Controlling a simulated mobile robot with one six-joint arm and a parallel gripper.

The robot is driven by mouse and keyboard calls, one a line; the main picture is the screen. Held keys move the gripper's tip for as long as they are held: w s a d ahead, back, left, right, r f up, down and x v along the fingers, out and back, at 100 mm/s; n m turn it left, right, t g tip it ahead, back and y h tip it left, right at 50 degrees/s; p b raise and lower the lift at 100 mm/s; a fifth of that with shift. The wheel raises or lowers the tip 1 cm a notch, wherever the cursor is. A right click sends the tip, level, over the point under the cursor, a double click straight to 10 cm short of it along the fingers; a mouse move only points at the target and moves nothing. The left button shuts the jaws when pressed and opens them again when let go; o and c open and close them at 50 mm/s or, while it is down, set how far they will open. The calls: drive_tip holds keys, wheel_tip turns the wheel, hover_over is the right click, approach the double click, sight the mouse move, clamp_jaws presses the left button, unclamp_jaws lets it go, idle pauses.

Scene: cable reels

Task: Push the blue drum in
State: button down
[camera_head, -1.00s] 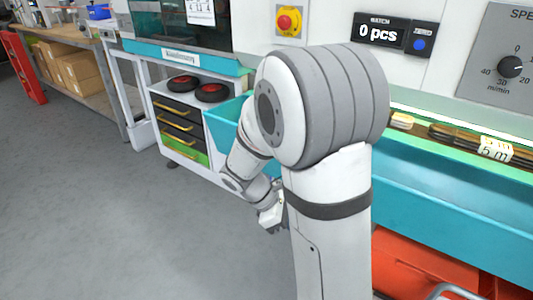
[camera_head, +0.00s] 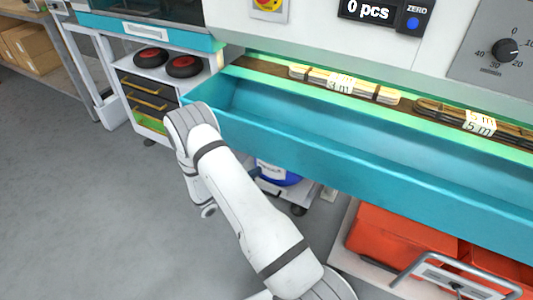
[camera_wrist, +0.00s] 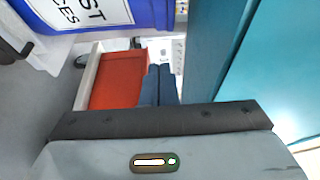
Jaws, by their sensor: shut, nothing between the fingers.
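The blue drum (camera_head: 278,175) stands low under the teal trough (camera_head: 330,140) in the head view, on a wheeled base (camera_head: 298,195). My arm hides its left part. In the wrist view the drum (camera_wrist: 165,12) is close, at the upper left, and lies sideways in the picture with a white lettered label (camera_wrist: 85,8). My gripper (camera_wrist: 158,70) shows there as two dark fingers side by side, shut and empty. The fingers appear below the drum in the picture. I cannot tell whether they touch it.
Red bins (camera_head: 400,240) stand under the trough at the right. A drawer cart (camera_head: 150,95) with two black-and-red reels (camera_head: 185,66) is left of the trough. The trough's edge runs close to my arm. Grey floor (camera_head: 80,190) at the left is clear.

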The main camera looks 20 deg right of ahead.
drive_tip(key=w+d+b, duration=0.3)
drive_tip(key=w+d, duration=0.3)
drive_tip(key=d, duration=0.5)
drive_tip(key=shift+w+b, duration=0.15)
drive_tip(key=shift+b, duration=0.2)
